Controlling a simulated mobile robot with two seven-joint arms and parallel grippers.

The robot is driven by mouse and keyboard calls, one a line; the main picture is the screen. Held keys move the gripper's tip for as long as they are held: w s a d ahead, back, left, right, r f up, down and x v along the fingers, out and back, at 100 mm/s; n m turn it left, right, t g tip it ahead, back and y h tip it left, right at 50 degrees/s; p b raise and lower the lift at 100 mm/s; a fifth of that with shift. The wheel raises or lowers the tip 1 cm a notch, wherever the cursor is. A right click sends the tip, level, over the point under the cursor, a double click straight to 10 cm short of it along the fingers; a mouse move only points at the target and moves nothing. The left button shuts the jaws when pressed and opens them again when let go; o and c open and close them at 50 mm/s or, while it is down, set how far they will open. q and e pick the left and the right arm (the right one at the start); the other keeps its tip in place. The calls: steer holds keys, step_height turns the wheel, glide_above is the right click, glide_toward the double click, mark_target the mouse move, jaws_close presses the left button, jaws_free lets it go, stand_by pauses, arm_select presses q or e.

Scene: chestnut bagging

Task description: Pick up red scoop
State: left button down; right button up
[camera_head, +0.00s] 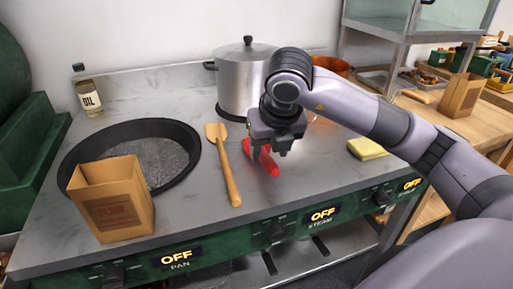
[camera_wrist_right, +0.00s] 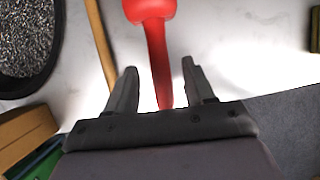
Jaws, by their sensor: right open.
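The red scoop (camera_head: 271,164) lies on the grey stove top in front of the steel pot, partly hidden by my right gripper in the head view. In the right wrist view the red scoop (camera_wrist_right: 158,50) has its wide end at the top and its handle running down between my fingers. My right gripper (camera_head: 268,150) is over the scoop, pointing down. In the wrist view the right gripper (camera_wrist_right: 160,80) is open, one finger on each side of the handle, with gaps visible. I cannot tell its exact height over the scoop. My left gripper is not in view.
A wooden spatula (camera_head: 227,170) lies just left of the scoop. A lidded steel pot (camera_head: 241,85) stands behind. A black pan (camera_head: 185,145) and a paper bag (camera_head: 125,210) are at left. A yellow sponge (camera_head: 367,148) lies at right. The stove's front strip is clear.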

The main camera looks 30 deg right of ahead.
mark_target(266, 155)
steer(key=x, duration=0.4)
steer(key=shift+w+f, duration=0.15)
steer(key=shift+w, duration=0.05)
jaws_close()
step_height(266, 155, up, 20)
steer(key=p, duration=0.3)
